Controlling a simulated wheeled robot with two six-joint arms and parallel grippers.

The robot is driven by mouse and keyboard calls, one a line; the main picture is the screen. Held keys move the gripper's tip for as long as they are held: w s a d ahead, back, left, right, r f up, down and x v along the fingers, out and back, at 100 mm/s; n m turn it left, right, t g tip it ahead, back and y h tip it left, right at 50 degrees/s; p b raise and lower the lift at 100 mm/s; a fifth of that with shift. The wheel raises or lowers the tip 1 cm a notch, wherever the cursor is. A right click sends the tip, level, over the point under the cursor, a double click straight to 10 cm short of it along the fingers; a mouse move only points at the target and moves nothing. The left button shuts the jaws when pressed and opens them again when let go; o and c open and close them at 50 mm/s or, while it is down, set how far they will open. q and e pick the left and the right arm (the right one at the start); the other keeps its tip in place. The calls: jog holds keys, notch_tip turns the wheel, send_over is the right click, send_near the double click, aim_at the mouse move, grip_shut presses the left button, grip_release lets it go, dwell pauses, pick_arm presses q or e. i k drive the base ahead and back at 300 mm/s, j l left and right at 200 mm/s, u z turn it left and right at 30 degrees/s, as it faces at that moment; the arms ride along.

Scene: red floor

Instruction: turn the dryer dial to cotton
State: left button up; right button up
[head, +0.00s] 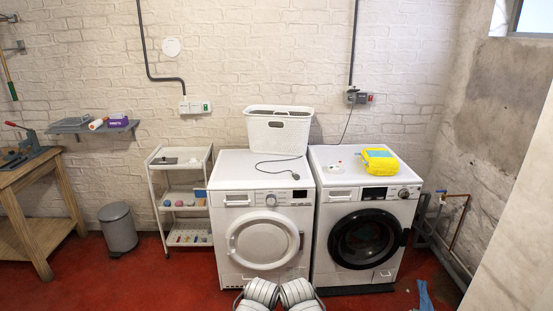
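Two white front-loading machines stand side by side against the brick wall. The left machine (225,230) has a white round door and a small dial (271,200) in the middle of its top panel, with a dark display to its right. The right machine (330,235) has a black round door and a dial (403,193) at the right end of its panel. Neither is labelled legibly, but the left one looks like the dryer. The dial markings are too small to read. Pale links of my two arms show at the bottom centre; neither gripper shows.
A white basket (278,135) and a dark cable stand on the left machine. A yellow package (379,161) lies on the right one. A white trolley (153,190) and a grey bin (118,229) stand to the left. Red floor before the machines is mostly clear; a blue cloth (424,297) lies right.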

aim_at(271, 199)
jog(key=i, duration=1.45)
jog(key=i+z, duration=0.1)
jog(key=z, duration=0.35)
